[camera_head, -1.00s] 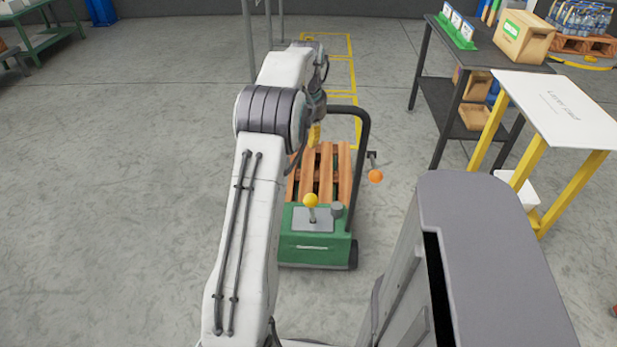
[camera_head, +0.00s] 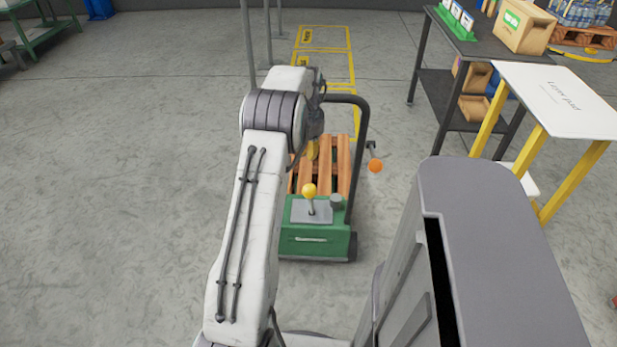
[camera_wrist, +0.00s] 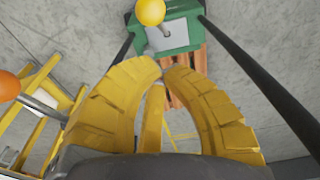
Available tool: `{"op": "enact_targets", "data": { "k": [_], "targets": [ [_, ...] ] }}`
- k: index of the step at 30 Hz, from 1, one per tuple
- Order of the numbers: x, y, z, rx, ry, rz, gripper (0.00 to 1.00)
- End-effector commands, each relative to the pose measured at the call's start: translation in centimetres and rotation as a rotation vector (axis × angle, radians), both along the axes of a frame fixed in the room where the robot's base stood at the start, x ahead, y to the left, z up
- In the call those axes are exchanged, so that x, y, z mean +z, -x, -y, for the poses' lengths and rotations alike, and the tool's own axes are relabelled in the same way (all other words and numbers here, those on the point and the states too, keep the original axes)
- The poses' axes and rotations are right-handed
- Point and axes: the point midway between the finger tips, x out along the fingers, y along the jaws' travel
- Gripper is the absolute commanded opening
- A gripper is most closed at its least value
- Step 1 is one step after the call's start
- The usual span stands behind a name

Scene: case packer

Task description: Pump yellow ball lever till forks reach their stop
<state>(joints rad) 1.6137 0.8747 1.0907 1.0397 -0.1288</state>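The yellow ball lever (camera_head: 309,190) stands roughly upright from a grey plate on the green truck body (camera_head: 315,241). In the wrist view the yellow ball (camera_wrist: 150,12) is at the top edge, beyond my fingertips and apart from them. My gripper (camera_wrist: 165,69) has yellow fingers that curve inward, with tips nearly meeting and nothing held between them. In the head view my gripper (camera_head: 312,149) is mostly hidden behind my arm, above the wooden slats (camera_head: 343,165). The forks are not clearly visible under the slats.
An orange ball lever (camera_head: 375,166) sticks out right of the truck's dark hoop handle (camera_head: 363,112); the orange ball (camera_wrist: 8,86) is at left in the wrist view. A white-topped yellow stand (camera_head: 550,95) and dark table (camera_head: 480,45) are at right. Floor at left is clear.

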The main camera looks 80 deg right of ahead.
Motion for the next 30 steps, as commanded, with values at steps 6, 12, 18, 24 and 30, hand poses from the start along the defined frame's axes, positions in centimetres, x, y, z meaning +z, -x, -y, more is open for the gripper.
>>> {"op": "enact_targets", "data": {
  "k": [6,12,18,24,30],
  "targets": [
    [-4.3,0.0,0.6,0.0,-0.002,0.0,0.0],
    [-7.4,-0.1,1.0,0.0,-0.001,0.0,0.0],
    [-9.5,-0.1,1.3,0.0,-0.001,0.0,0.0],
    [-10.6,-0.1,1.5,0.0,0.001,0.0,0.0],
    [-10.8,-0.1,1.5,0.0,0.001,0.0,0.0]
  ]
}}
